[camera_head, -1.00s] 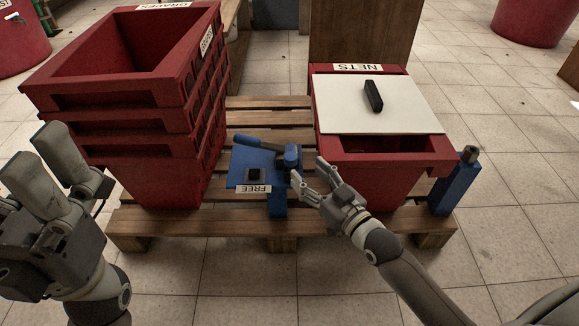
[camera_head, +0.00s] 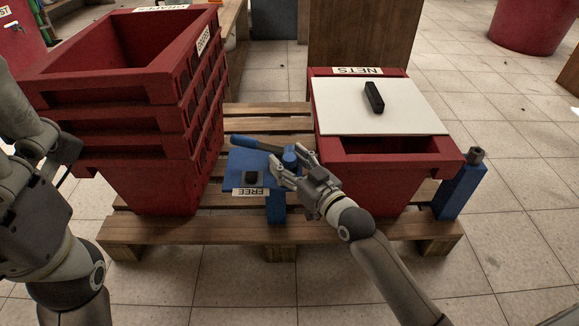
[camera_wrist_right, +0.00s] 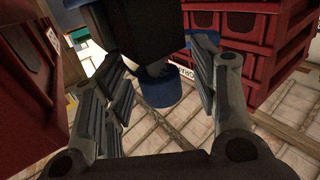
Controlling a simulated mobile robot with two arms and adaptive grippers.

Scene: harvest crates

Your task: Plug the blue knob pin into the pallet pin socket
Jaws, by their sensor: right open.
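A blue knob (camera_head: 289,156) with a rounded top stands at the right edge of a blue plate (camera_head: 241,163) on a blue post. My right gripper (camera_head: 291,168) is open at the knob, with its fingers around or just beside it; contact cannot be told. In the right wrist view the blue knob (camera_wrist_right: 161,90) shows between the two spread fingers, below a dark block. A second blue post (camera_head: 459,190) with a dark metal top stands at the pallet's right end. Which part is the socket is unclear. My left gripper (camera_head: 35,130) is open and empty at the left edge, partly cut off.
A stack of red crates (camera_head: 150,118) stands left on the wooden pallet (camera_head: 270,231). A red crate marked NETS (camera_head: 385,197) stands right, with a white board (camera_head: 347,108) and a black bar (camera_head: 374,97) on top. A blue lever (camera_head: 252,142) lies beside the knob.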

